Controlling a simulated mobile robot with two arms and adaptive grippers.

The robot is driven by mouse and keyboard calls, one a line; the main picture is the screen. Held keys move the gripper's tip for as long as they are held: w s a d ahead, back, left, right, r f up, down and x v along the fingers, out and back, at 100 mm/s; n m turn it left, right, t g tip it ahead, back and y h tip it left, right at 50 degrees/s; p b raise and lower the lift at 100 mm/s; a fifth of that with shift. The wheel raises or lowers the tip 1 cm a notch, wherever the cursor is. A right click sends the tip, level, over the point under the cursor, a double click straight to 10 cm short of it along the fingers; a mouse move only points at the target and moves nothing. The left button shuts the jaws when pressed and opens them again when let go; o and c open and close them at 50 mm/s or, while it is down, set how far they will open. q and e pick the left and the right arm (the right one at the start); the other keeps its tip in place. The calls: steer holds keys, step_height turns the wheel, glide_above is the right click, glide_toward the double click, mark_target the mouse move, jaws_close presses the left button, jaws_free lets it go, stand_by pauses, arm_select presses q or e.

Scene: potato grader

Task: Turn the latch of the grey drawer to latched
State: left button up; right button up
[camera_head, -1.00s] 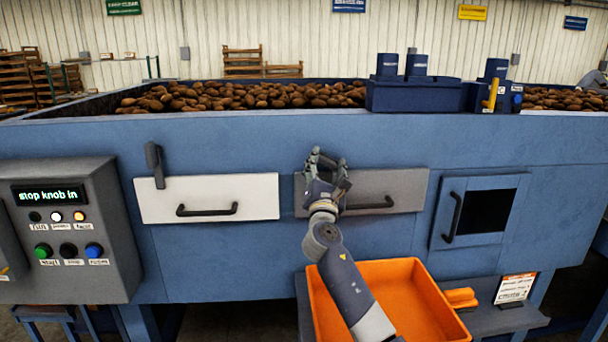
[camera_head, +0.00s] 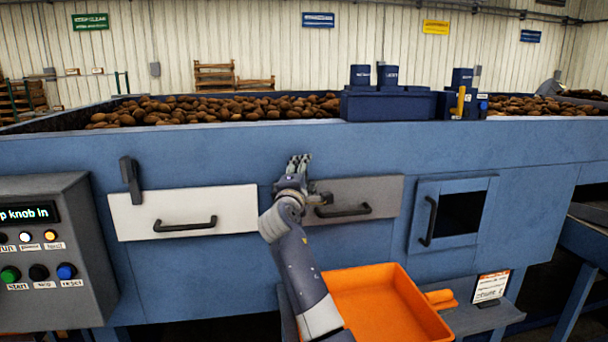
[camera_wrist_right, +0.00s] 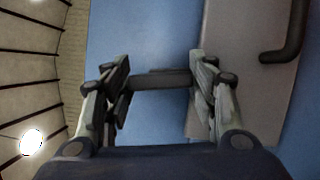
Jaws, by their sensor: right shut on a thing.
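The grey drawer (camera_head: 385,190) is closed in the blue machine front, with a dark bar handle (camera_head: 343,211); it also shows at the right of the right wrist view (camera_wrist_right: 235,80). My right gripper (camera_head: 299,163) is at the drawer's upper left corner and hides the latch in the head view. In the right wrist view the latch (camera_wrist_right: 160,80) is a dark bar spanning between the fingers, and the gripper is shut on it. The bar runs along the picture's width, beside the drawer's edge. My left gripper is not in view.
A white drawer (camera_head: 240,208) with its own upright dark latch (camera_head: 130,180) is to the left. A control box (camera_head: 85,290) stands at far left. An orange tray (camera_head: 375,300) lies below my right arm. A small door (camera_head: 425,240) with a handle is to the right.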

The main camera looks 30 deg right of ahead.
steer(key=shift+m+g+y, duration=0.3)
steer(key=shift+m, duration=0.7)
steer(key=o, duration=1.5)
steer(key=v, duration=1.2)
steer(key=shift+w+a, duration=0.1)
